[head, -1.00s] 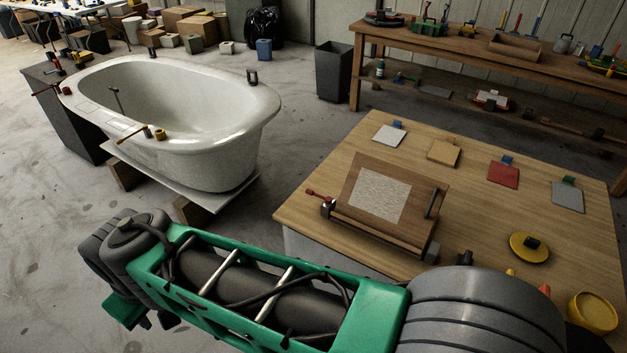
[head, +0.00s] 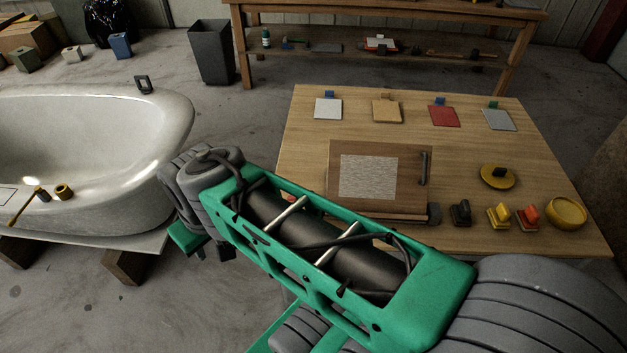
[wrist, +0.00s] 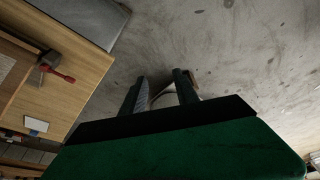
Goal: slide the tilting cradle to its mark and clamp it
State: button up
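The tilting cradle, a brown wooden board (head: 408,165) with a grey textured panel (head: 367,177) and a dark handle (head: 424,168), sits tilted on the wooden table. My green arm hides its lower left side. In the wrist view, part of the cradle (wrist: 10,85) shows at the left edge, with a red-handled clamp (wrist: 57,72) beside it. Whether the clamp is tight cannot be told. I cannot make out the cradle's mark. My gripper (wrist: 160,80) is open and empty over the concrete floor, to the side of the table and apart from the cradle.
The table (head: 300,130) carries several coloured plates at the back, a yellow disc (head: 497,177), small black, yellow and orange blocks, and a yellow bowl (head: 566,212) at right. A white bathtub (head: 150,130) stands left. A dark bin (head: 211,55) and a workbench (head: 390,12) are behind.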

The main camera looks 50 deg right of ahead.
jog(key=w+d+f+n+y+p, duration=0.1)
jog(key=w+d+n+p, duration=0.15)
jog(key=d, duration=0.65)
jog(key=w+d+f+n+y+p, duration=0.15)
jog(key=w+d, duration=0.25)
jog(key=d, duration=0.4)
jog(key=s+d+f+n+p, duration=0.1)
jog(key=d, duration=0.3)
jog(key=s+d+f+n, duration=0.1)
jog(key=d+f, duration=0.1)
jog(key=d, duration=0.2)
jog(key=s+d+f+n+p, duration=0.1)
jog(key=s+d, duration=0.1)
jog(key=d, duration=0.3)
jog(key=shift+d+f+p, duration=0.1)
jog(key=shift+f+p, duration=0.15)
jog(key=shift+p, duration=0.1)
jog(key=p+x, duration=0.1)
jog(key=x, duration=0.5)
jog(key=shift+w+f, duration=0.2)
jog(key=shift+f, duration=0.1)
jog(key=shift+w+a+f, duration=0.15)
jog(key=shift+a+f, duration=0.1)
jog(key=shift+f, duration=0.2)
grip_shut()
